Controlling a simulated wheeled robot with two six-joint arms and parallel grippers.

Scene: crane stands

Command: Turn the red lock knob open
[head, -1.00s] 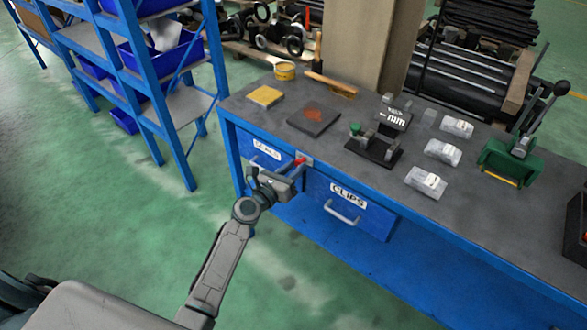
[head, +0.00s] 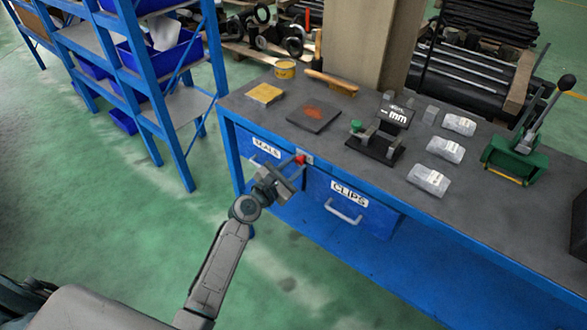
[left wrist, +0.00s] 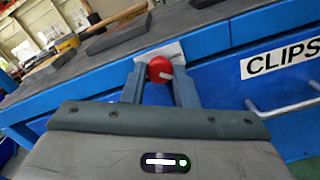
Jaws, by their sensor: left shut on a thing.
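The red lock knob (head: 300,159) sits on a light plate on the bench front, between the SEALS drawer (head: 265,149) and the CLIPS drawer (head: 348,200). In the left wrist view the red knob (left wrist: 160,69) has a pale mark on its face that slants down to the right. My left gripper (head: 292,168) is at the knob. In the left wrist view its two fingers (left wrist: 159,78) stand on either side of the knob and are shut on it. My right gripper is in neither view.
A blue shelf rack (head: 165,90) stands left. The green floor in front is clear.

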